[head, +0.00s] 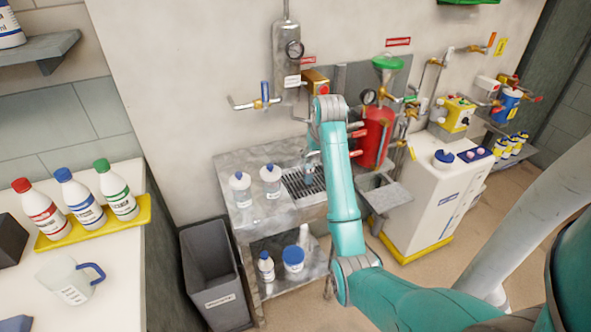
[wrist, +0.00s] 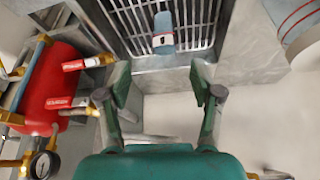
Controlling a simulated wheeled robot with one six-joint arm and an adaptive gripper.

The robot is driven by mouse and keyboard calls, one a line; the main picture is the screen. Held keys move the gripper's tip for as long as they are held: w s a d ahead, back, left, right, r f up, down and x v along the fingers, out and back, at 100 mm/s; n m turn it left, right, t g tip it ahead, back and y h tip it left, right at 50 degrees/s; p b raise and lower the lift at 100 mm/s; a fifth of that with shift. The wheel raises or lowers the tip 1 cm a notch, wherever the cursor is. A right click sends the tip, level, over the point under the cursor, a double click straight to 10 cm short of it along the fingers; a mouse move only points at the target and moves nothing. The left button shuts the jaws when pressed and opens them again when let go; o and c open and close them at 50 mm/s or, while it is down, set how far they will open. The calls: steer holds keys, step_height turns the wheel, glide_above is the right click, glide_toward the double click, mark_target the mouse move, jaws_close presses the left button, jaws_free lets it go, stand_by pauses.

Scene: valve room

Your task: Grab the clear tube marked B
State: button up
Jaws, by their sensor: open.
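In the wrist view, a small clear bluish tube (wrist: 163,33) with a white label stands or lies on the metal grate; its mark is too small to read, so I cannot tell whether it is B. My gripper (wrist: 161,88) is open and empty, its two fingers spread below the tube in the picture and apart from it. In the head view, my arm hides most of the gripper and part of the grate (head: 300,184).
A red tank (head: 374,138) with valves and a gauge stands right of my arm, and is at the left in the wrist view (wrist: 55,85). A grey bin (head: 212,275) is left of the bench. A white cabinet (head: 425,195) stands at the right.

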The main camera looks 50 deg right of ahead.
mark_target(308, 172)
steer(key=x, duration=1.1)
steer(key=shift+w+a, duration=0.2)
steer(key=shift+w, duration=0.1)
steer(key=shift+r, duration=0.1)
jaws_close()
